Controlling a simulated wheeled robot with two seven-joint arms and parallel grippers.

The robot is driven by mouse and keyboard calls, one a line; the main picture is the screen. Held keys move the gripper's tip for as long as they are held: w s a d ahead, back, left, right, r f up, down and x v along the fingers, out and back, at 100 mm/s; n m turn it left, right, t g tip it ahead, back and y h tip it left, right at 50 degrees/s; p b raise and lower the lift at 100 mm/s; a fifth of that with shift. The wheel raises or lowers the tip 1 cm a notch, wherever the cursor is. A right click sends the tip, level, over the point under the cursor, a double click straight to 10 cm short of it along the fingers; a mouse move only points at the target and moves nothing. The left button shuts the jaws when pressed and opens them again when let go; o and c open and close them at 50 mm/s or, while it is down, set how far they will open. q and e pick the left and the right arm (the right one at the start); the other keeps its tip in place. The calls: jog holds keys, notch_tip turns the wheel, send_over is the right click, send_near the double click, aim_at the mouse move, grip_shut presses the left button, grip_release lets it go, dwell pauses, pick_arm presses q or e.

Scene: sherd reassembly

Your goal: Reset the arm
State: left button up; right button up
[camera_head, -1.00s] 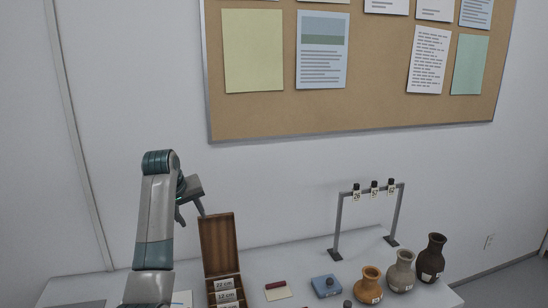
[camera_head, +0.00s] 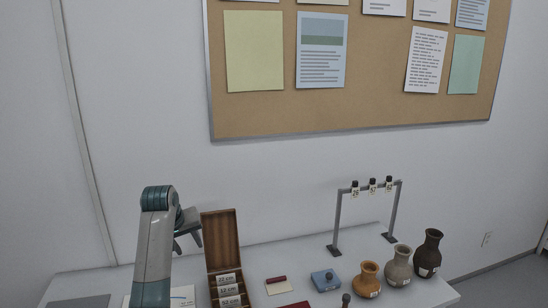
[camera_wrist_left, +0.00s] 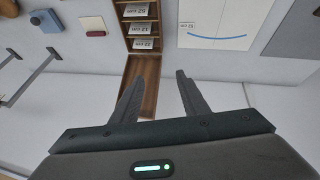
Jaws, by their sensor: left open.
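My left arm comes in from the lower left in the head view, with the left gripper (camera_head: 187,243) raised beside the wooden box. In the left wrist view the two fingers of the left gripper (camera_wrist_left: 160,92) stand apart with nothing between them. The open wooden box (camera_head: 221,240) with labelled compartments is right of the gripper in the head view. In the wrist view the box (camera_wrist_left: 141,72) lies beyond the fingers, its lid partly behind the left finger. My right gripper is not in view.
A grey rack (camera_head: 338,220) with small tagged items stands at the back. An orange vase (camera_head: 369,280), a grey vase (camera_head: 398,268) and a dark vase (camera_head: 428,254) stand at the right. A blue block (camera_head: 325,281) lies mid-table (camera_head: 290,252). A sheet with a blue curve (camera_wrist_left: 215,22) lies beside the box.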

pick_arm(q)
jog(key=s+f+m+g+y, duration=0.1)
jog(key=s+f+m, duration=0.2)
jog(key=s+f, duration=2)
jog(key=s+d+f+m+g, duration=0.1)
jog(key=s+m, duration=0.1)
jog(key=s, duration=1.4)
jog(key=s+d+f+m, duration=0.1)
jog(key=s+d+f, duration=0.1)
jog(key=s, duration=1.3)
notch_tip(320, 180, down, 27)
jog(key=g, duration=0.1)
jog(key=s+a+f+g+b, duration=0.1)
jog(key=s+a+f, duration=0.2)
jog(key=s+f, duration=1.6)
jog(key=shift+s+a+f+m+g+h+b, duration=0.15)
jog(key=shift+s+f+m+g+h+b, duration=0.2)
jog(key=shift+f, duration=0.2)
